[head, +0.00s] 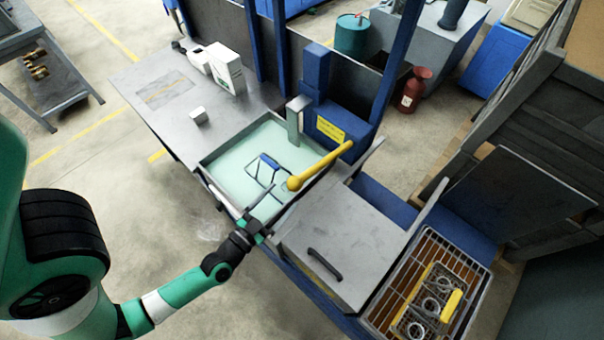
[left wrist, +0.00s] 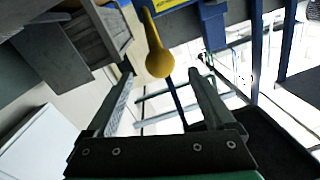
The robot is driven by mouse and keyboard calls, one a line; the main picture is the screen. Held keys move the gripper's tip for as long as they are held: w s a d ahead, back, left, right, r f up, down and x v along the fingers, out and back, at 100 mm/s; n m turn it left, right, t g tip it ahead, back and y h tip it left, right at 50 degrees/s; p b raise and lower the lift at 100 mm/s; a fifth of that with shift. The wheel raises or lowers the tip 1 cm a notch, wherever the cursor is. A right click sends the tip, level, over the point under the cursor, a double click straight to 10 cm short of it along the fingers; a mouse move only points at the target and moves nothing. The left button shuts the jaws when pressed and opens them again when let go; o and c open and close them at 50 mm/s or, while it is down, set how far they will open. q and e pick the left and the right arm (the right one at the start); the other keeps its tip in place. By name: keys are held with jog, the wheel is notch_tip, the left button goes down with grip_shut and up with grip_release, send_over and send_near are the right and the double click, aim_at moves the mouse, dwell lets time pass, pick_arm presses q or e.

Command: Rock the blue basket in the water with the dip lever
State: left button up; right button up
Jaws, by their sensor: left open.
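The dip lever (head: 322,165) is a yellow bar with a round knob at its lower end, reaching from a blue post over the water tank (head: 228,180). The blue basket (head: 269,162) sits in the pale green water; its blue handle and dark wire frame show. My left gripper (head: 272,205) is open at the tank's front edge, just short of the knob. In the left wrist view the yellow knob (left wrist: 159,63) shows between and beyond the two open fingers, not visibly gripped. Wire bars show behind the fingers, partly hidden. My right gripper is not in view.
A steel lid with a black handle (head: 325,265) lies right of the tank. A rack (head: 375,310) at the lower right holds a yellow-handled basket (head: 452,305). A white box (head: 227,68) and a small block (head: 199,116) stand on the bench left of the tank.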

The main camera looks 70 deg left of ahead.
aim_at(301, 175)
pick_arm(q)
jog(key=x, duration=0.9)
jog(key=shift+w+a, duration=0.2)
jog(key=shift+w, duration=0.15)
grip_shut()
jog(key=shift+r, duration=0.1)
